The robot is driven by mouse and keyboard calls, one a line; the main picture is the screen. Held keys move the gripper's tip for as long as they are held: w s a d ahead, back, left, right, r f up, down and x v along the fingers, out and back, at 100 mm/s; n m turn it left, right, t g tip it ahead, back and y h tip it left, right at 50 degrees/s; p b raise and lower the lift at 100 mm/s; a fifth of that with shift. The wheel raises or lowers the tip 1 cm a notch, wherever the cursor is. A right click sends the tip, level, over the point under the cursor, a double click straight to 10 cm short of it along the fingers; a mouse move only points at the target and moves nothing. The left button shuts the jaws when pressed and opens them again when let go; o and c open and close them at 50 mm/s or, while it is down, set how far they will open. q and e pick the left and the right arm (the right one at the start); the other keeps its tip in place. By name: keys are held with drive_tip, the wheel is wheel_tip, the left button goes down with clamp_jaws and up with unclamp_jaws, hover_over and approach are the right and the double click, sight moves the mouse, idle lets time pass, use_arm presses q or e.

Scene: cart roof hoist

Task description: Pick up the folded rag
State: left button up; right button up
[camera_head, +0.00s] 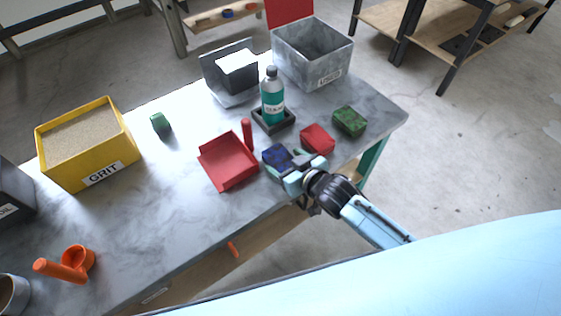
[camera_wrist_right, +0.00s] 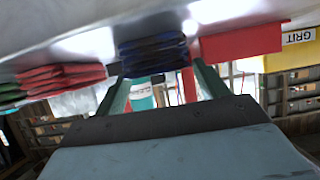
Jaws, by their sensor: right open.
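A dark blue folded rag (camera_head: 275,155) lies on the marbled worktop near its front edge. A red folded rag (camera_head: 317,139) and a green folded rag (camera_head: 350,121) lie to its right. My right gripper (camera_head: 284,164) is open at the near side of the blue rag and partly covers it. In the right wrist view, the blue rag (camera_wrist_right: 152,52) is ahead of the gap between the open fingers (camera_wrist_right: 158,84), with nothing held. The red rag (camera_wrist_right: 60,78) shows to the left there. I cannot tell whether a finger touches the blue rag. My left gripper is out of view.
A red dustpan (camera_head: 228,162) lies left of the blue rag. A teal bottle (camera_head: 272,98) stands in a dark tray behind it.

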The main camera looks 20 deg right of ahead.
sight(281, 159)
drive_tip(key=shift+x, duration=1.55)
drive_tip(key=shift+c, duration=0.4)
drive_tip(key=c, duration=0.7)
drive_tip(key=shift+o, duration=0.2)
drive_tip(key=shift+r+p, duration=0.95)
drive_tip(key=shift+r, duration=4.1)
